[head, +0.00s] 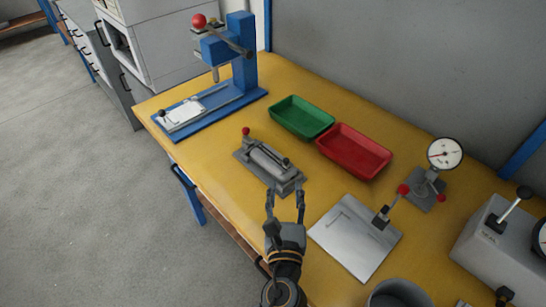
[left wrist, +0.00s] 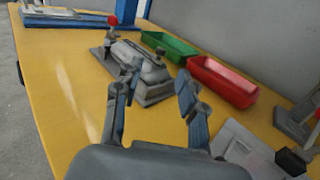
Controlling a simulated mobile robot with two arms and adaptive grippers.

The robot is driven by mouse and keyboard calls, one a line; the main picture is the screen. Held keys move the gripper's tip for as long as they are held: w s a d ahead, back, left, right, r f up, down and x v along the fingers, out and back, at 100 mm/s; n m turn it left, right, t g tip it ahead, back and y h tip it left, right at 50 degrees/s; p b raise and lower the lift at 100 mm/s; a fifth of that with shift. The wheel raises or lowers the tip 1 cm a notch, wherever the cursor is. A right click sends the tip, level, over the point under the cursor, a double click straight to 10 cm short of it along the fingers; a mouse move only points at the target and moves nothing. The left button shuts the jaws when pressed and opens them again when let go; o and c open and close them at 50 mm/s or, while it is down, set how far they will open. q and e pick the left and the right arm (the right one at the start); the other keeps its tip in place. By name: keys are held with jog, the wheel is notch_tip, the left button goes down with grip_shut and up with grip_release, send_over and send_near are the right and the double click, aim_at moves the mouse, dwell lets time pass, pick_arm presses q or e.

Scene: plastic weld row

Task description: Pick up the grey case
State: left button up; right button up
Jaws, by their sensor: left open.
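A grey, long rounded body (head: 268,160), which looks like the grey case, lies on a grey fixture (head: 284,189) with a red-knobbed lever, near the table's front edge. In the left wrist view the rounded body (left wrist: 140,62) lies beyond my fingers, partly covered by one. I cannot tell how it is held in the fixture. My left gripper (head: 285,198) is open and empty, its fingertips at the fixture's near end. Its spread fingers also show in the left wrist view (left wrist: 158,80).
A green tray (head: 303,116) and a red tray (head: 354,150) stand behind the fixture. A blue press (head: 243,60) stands far left. A metal plate (head: 355,237), a dial gauge (head: 445,154) and a grey machine (head: 500,250) are to the right. Yellow tabletop is free around the fixture.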

aim_at(286, 165)
pick_arm(q)
jog(key=w, duration=0.3)
jog(key=shift+w+f, duration=0.1)
jog(key=shift+w, duration=1)
jog(key=w, duration=0.3)
jog(key=shift+w+f, duration=0.25)
jog(key=shift+w, duration=0.15)
jog(key=shift+w+d, duration=0.1)
jog(key=shift+w, duration=0.15)
jog(key=shift+c, duration=0.4)
grip_shut()
pick_arm(e)
jog(key=shift+s+r, duration=0.15)
jog(key=shift+s, duration=0.1)
